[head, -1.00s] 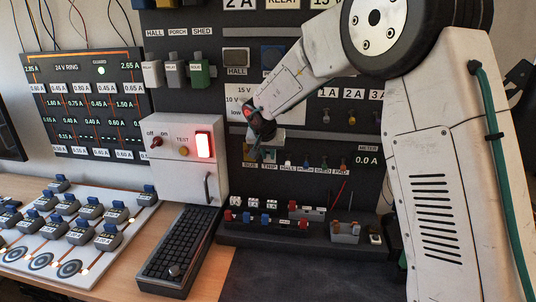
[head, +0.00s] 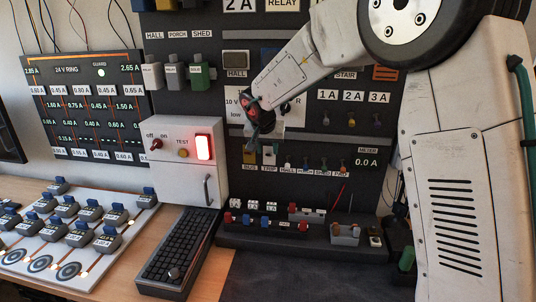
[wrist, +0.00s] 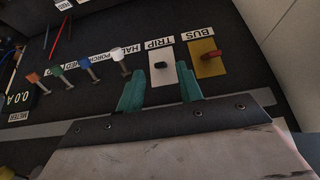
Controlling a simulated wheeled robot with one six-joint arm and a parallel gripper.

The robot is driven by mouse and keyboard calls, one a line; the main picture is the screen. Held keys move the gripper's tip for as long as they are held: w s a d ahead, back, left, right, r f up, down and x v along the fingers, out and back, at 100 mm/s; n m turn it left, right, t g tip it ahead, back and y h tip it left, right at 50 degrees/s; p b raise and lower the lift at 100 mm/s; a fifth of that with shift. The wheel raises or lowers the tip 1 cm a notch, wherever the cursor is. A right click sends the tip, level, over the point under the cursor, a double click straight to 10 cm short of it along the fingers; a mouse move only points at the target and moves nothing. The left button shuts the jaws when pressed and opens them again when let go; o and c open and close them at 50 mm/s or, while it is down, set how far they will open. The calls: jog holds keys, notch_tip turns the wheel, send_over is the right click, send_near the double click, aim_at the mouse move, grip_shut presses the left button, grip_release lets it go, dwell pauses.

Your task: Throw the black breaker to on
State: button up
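A black knob (wrist: 160,66) sits on a white plate (wrist: 157,79) labelled TRIP in the wrist view. This plate also shows in the head view (head: 270,158), small. It is the only black control I make out in that row. My gripper (wrist: 159,74) is open and empty, with its two teal fingers on either side of the TRIP plate in the picture. I cannot tell how far the fingertips are from the knob. In the head view, my gripper (head: 262,139) is just above the BUS and TRIP plates.
A yellow BUS plate with a red lever (wrist: 213,54) is beside TRIP. A white box (head: 180,180) with a lit red switch stands left.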

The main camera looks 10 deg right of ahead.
jog(key=shift+v, duration=1.75)
